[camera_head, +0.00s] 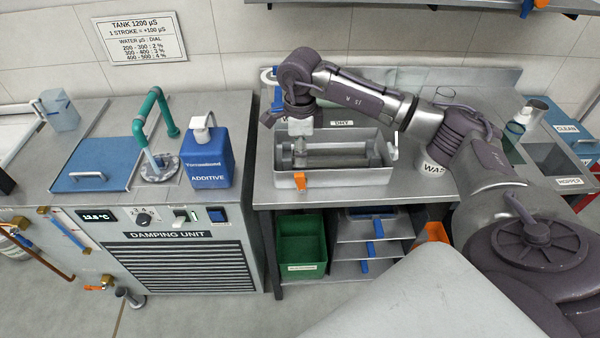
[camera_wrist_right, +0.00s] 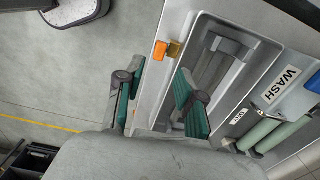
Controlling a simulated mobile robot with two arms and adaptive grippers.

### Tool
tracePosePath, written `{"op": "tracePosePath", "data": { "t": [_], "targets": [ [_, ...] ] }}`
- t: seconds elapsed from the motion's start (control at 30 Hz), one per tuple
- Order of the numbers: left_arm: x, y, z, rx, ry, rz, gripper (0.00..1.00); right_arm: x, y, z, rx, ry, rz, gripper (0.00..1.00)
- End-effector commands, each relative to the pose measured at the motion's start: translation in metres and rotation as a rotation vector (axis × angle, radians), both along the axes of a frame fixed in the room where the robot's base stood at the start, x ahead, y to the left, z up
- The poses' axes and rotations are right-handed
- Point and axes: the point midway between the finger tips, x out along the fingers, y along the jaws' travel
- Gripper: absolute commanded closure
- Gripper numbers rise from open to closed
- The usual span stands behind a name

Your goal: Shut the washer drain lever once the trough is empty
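The washer trough (camera_head: 374,176) is a grey metal basin on the bench in the head view, with a metal roller or bar inside. It shows in the wrist view too (camera_wrist_right: 222,92). I cannot make out any water in it. The orange drain lever (camera_head: 300,181) is at the trough's front wall, left of the middle; in the wrist view the lever (camera_wrist_right: 174,50) lies beyond my fingertips. My right gripper (camera_head: 300,153) points down over the trough's front left; its green-padded fingers (camera_wrist_right: 157,88) are apart and empty, not touching the lever. My left gripper is not in view.
A blue additive bottle (camera_head: 207,157) stands left of the trough. A white tub (camera_head: 431,164) is to its right, partly behind my arm. A green bin (camera_head: 301,245) and shelves with blue handles are below. The damping unit (camera_head: 180,262) stands at left.

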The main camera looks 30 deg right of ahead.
Motion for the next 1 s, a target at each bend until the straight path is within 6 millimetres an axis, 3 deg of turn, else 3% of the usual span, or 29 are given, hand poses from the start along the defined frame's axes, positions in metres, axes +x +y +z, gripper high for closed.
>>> {"op": "tracePosePath", "data": {
  "t": [0.2,0.4,0.83,0.87,1.0],
  "targets": [
    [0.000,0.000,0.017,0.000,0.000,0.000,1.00,-0.001,0.001,-0.046,0.002,0.005,0.000,0.62],
    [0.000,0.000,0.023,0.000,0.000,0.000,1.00,-0.001,0.001,-0.075,0.002,0.003,0.001,0.62],
    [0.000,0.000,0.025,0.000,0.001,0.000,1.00,0.000,0.001,-0.088,0.002,0.000,0.002,0.62],
    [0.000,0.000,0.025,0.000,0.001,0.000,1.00,0.000,0.001,-0.088,0.002,0.000,0.002,0.64],
    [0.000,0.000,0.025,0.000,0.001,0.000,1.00,0.000,0.001,-0.088,0.002,0.000,0.001,0.88]
  ]
}}
